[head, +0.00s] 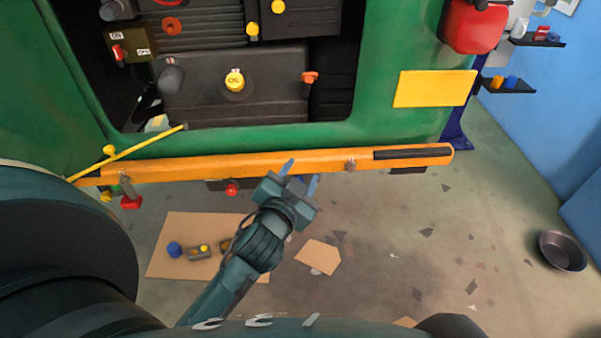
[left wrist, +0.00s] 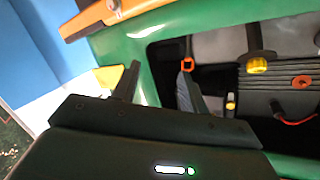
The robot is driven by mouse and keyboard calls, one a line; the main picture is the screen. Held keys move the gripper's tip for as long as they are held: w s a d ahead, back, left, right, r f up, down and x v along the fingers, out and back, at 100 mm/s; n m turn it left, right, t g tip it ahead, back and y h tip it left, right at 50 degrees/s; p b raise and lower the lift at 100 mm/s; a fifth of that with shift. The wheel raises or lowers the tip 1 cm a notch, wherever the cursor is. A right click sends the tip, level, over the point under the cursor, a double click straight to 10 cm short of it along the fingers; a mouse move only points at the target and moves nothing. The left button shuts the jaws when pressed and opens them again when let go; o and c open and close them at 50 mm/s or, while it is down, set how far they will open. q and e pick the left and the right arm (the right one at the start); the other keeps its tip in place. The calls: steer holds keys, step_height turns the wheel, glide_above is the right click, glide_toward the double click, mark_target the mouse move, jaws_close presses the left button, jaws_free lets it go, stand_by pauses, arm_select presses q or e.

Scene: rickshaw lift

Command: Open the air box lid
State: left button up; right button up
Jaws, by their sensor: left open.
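A dark box (head: 310,22) with yellow knobs or clips sits in the upper engine bay in the head view. It may be the air box, but its top is cut off by the frame, so I cannot tell whether a lid is open. My left gripper (head: 302,171) is open and empty, its fingertips at the orange bar below the bay. In the left wrist view the spread fingers (left wrist: 160,82) show against the green body edge, with bay parts beyond. No right gripper shows.
The orange bar (head: 250,164) crosses in front of the green body (head: 400,40). A dark grey engine block with a yellow oil cap (head: 235,80) fills the bay. Cardboard (head: 180,228) lies on the floor with small parts. A dark bowl (head: 562,250) sits at right.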

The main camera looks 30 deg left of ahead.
mark_target(279, 7)
arm_select(q)
steer(key=s+d+f+g+h, duration=0.3)
steer(key=s+d+f, duration=0.1)
steer(key=s+f, duration=0.4)
steer(key=s+d+f+g+h, duration=0.2)
steer(key=s+d+f+h, duration=0.15)
steer(key=s+f, duration=0.35)
steer(key=w+r+t+y+b, duration=0.1)
steer(key=w+r+t, duration=0.9)
steer(key=w+r, duration=0.8)
steer(key=w+a+r+n+g+y+b, duration=0.1)
steer(key=w+a+r+n+g+y, duration=0.1)
steer(key=a+r+n+y, duration=0.55)
steer(key=w+a+r+n+g+y+b, duration=0.15)
steer(key=a+r+n+y, duration=0.3)
steer(key=r+y, duration=0.55)
steer(key=shift+m, duration=0.3)
steer(key=x, duration=1.3)
steer(key=shift+w+a+f+p, duration=0.1)
steer(key=shift+w+a+p, duration=0.1)
steer(key=shift+w+p, duration=0.15)
arm_select(e)
steer(key=shift+h, duration=0.3)
steer(key=f, duration=0.4)
steer(key=shift+s+d+f, duration=0.1)
steer(key=shift+d, duration=0.15)
